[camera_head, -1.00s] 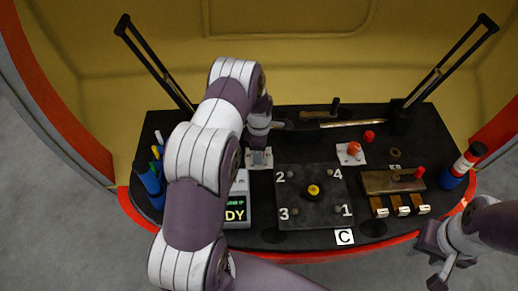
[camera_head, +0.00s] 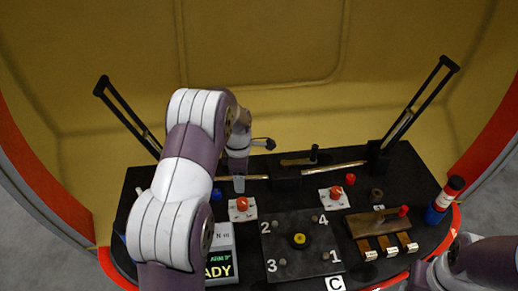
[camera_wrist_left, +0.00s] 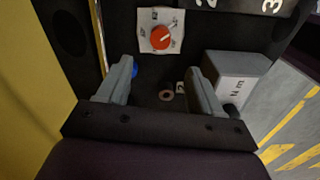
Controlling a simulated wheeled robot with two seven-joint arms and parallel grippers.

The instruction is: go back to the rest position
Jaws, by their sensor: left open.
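My left gripper (camera_head: 239,184) is open and empty in the head view, just behind and above the left red knob (camera_head: 241,204) on its white plate. In the left wrist view, the two grey fingers (camera_wrist_left: 160,84) stand wide apart with nothing between them. The red knob (camera_wrist_left: 162,38) lies beyond the fingertips there, apart from them. My right gripper (camera_head: 425,278) is at the bottom right corner of the head view, partly cut off, beside the console; its jaws cannot be made out.
The black console (camera_head: 345,272) carries a numbered plate (camera_head: 318,255), a second red knob (camera_head: 335,193), a wooden block with switches (camera_head: 380,222) and a READY display box (camera_head: 221,240). Black uprights (camera_head: 420,100) rise at its back corners. A yellow wall (camera_head: 270,100) stands behind.

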